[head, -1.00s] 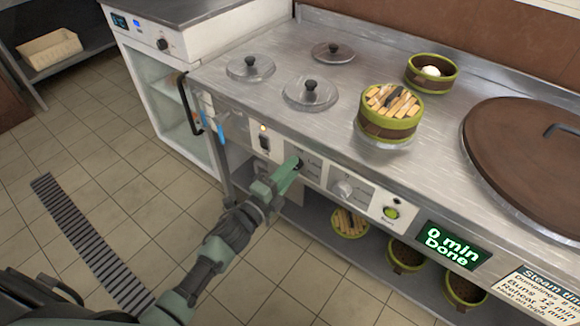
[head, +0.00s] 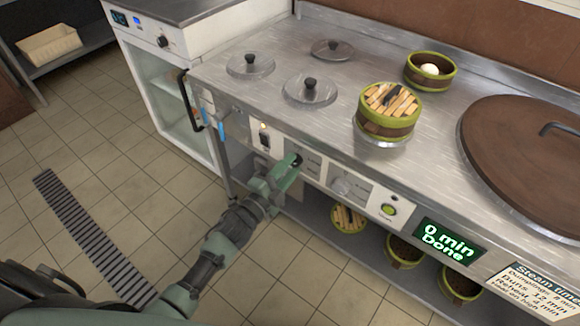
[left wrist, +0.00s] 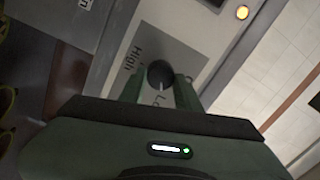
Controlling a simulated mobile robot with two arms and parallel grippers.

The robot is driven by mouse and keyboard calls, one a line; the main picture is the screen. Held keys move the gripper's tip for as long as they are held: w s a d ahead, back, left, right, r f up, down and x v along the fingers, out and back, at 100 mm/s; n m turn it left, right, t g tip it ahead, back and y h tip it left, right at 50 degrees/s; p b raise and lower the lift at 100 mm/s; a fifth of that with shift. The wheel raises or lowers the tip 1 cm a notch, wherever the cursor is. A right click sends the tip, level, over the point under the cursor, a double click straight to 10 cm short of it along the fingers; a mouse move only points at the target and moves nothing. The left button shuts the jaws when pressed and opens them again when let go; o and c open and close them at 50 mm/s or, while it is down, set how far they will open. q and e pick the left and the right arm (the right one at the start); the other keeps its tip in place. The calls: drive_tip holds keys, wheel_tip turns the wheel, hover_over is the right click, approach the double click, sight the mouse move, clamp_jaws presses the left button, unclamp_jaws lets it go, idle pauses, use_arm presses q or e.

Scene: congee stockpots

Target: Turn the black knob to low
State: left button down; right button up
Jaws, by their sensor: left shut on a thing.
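The black knob (head: 297,158) is on the front panel of the steel steamer counter, partly covered by my left gripper (head: 292,165). In the left wrist view, the black knob (left wrist: 160,73) sits between the two green fingers of my left gripper (left wrist: 155,88), which is shut on it. Its plate carries the word "High" and a partly hidden word starting "Lo". A pale pointer line on the knob points down the picture, near the "Lo" lettering. My right gripper is not in view.
A display (head: 447,243) reads "0 min Done". A bamboo steamer (head: 388,120) stands on the counter.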

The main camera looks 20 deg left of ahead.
use_arm(q)
drive_tip(key=c, duration=1)
unclamp_jaws()
drive_tip(key=shift+s+a, duration=0.2)
drive_tip(key=shift+s, duration=0.35)
drive_tip(key=v, duration=0.6)
drive_tip(key=shift+s+p, duration=0.3)
drive_tip(key=shift+s, duration=0.05)
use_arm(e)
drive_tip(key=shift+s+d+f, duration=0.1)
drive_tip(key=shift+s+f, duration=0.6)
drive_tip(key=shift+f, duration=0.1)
use_arm(q)
drive_tip(key=shift+a+f, duration=0.1)
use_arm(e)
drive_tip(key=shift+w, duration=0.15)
